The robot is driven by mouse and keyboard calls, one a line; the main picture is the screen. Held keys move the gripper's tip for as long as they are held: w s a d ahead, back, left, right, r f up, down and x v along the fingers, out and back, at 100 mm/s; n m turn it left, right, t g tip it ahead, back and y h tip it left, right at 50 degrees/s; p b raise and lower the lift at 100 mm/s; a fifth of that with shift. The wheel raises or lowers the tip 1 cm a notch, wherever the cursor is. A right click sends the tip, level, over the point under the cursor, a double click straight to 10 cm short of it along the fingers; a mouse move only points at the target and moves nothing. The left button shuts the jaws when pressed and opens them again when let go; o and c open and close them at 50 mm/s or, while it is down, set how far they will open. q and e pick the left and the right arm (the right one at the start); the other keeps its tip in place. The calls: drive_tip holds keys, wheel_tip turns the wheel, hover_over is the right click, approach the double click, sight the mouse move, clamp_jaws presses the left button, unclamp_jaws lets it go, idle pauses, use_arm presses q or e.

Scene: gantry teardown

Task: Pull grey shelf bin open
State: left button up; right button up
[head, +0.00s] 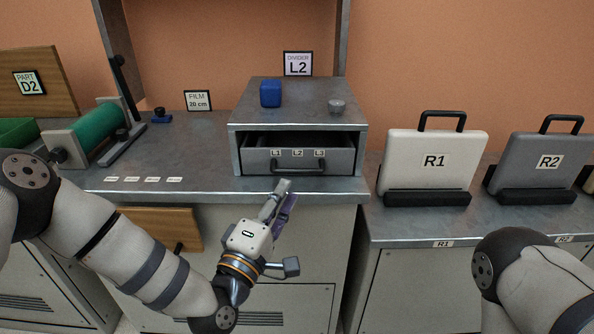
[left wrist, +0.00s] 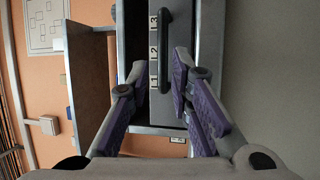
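The grey shelf bin (head: 262,160) sits inside a grey metal housing (head: 300,105) on the bench. Its front carries labels L1, L2, L3 and a dark bar handle (head: 300,168). A dark gap shows above the bin front. My left gripper (head: 281,191) is just below and in front of the handle. In the left wrist view, my left gripper (left wrist: 161,73) is open with purple pads, the handle (left wrist: 166,50) lying between and beyond its fingertips. No contact is visible. My right gripper is out of view; only my right arm shows at the lower right.
A blue block (head: 270,94) and a small grey knob-like piece (head: 337,106) are on top of the housing. Cases R1 (head: 431,160) and R2 (head: 540,162) stand on the right bench. A green roller (head: 97,131) is at left. Space before the bin front is free except my left gripper.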

sight(295, 174)
use_arm(q)
drive_tip(key=x, duration=0.7)
drive_tip(key=shift+w+d+f, duration=0.1)
drive_tip(key=shift+w, duration=0.15)
drive_tip(key=shift+c, duration=0.2)
clamp_jaws()
